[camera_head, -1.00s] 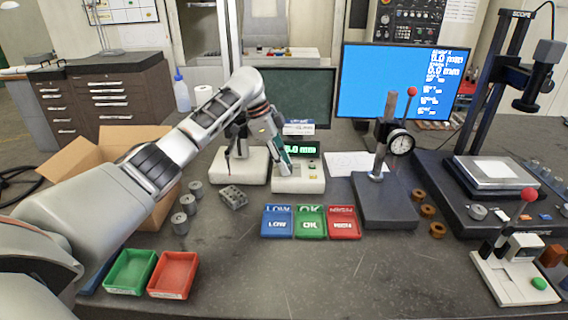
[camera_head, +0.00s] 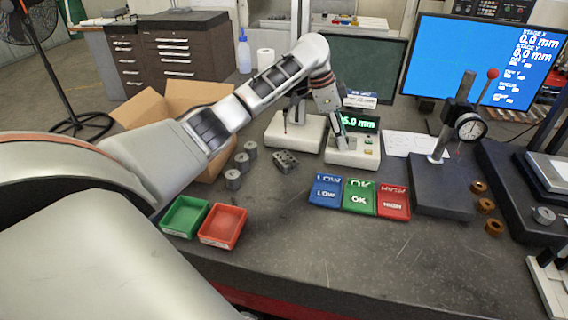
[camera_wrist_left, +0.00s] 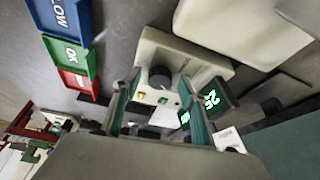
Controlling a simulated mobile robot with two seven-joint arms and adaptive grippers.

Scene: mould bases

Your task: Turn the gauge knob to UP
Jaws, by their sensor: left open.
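The white gauge box (camera_head: 354,158) stands on the bench with a green lit display (camera_head: 358,123) on it. In the left wrist view a dark round knob (camera_wrist_left: 160,77) sits on the box's white top, with small yellow and green buttons (camera_wrist_left: 152,97) beside it. My left gripper (camera_wrist_left: 160,84) is open, its two fingers apart with the knob showing between their tips. I cannot tell whether they touch it. In the head view the gripper (camera_head: 342,136) reaches down over the box and mostly hides the knob. The knob's setting is not readable. My right gripper is not seen.
Blue, green and red trays (camera_head: 360,197) lie in front of the box. A dial gauge stand (camera_head: 443,187) is to the right, a second white unit (camera_head: 293,132) to the left. Metal parts (camera_head: 286,161) and a cardboard box (camera_head: 177,100) lie further left.

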